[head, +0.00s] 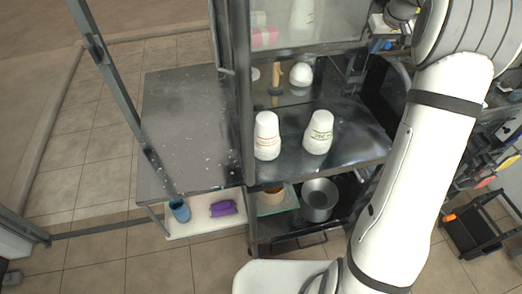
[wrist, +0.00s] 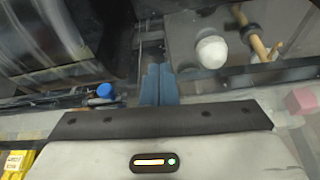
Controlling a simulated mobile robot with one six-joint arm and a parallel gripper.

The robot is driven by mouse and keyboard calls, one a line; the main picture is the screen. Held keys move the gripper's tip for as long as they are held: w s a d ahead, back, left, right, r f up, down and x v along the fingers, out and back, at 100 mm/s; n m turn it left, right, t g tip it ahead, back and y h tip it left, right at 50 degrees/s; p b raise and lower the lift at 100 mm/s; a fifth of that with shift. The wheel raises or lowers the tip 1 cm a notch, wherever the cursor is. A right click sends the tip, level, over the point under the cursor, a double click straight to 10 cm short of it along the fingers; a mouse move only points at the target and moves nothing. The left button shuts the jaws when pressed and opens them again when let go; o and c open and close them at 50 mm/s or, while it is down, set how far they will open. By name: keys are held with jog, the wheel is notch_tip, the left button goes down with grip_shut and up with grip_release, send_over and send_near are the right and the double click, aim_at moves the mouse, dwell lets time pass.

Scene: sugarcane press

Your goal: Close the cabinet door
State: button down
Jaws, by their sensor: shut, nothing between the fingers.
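The cabinet (head: 246,110) is a grey metal-framed unit in the middle of the head view, with glass in its upper part. I cannot clearly tell which panel is its door. A slim upright handle (head: 222,60) shows beside the front post. My gripper (wrist: 159,78) shows in the wrist view as two blue fingers shut together with nothing between them. It is near a dark metal edge, beside a white ball (wrist: 212,52) and a wooden stick (wrist: 250,36); whether it touches anything is unclear. In the head view the gripper is out of sight; only my arm shows at right.
Two stacks of white cups (head: 267,136) (head: 319,132) stand on the metal counter. A steel pot (head: 319,199) sits below. A bare steel table (head: 185,125) stands left, above a blue cup (head: 179,210) and purple cloth (head: 223,208).

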jog(key=shift+w, duration=0.15)
dwell(0.3)
jog(key=s+d+r+b, duration=0.2)
jog(key=s+r+b, duration=0.1)
jog(key=s+r, duration=0.4)
jog(key=shift+w+v, duration=0.25)
jog(key=shift+v, duration=0.9)
jog(key=s+a, duration=0.7)
jog(key=s, duration=0.1)
jog(key=s+a+f, duration=0.3)
jog(key=s+f, duration=0.1)
jog(key=s, duration=0.4)
jog(key=s+a+f+m, duration=0.1)
jog(key=s+a+f, duration=0.3)
jog(key=s, duration=0.5)
jog(key=s+a+f+m+g, duration=0.1)
jog(key=s+a+f, duration=0.3)
jog(key=s, duration=0.5)
notch_tip(320, 180, down, 2)
jog(key=shift+f+h, duration=0.15)
jog(key=shift+h, duration=0.25)
jog(key=shift+a, duration=0.1)
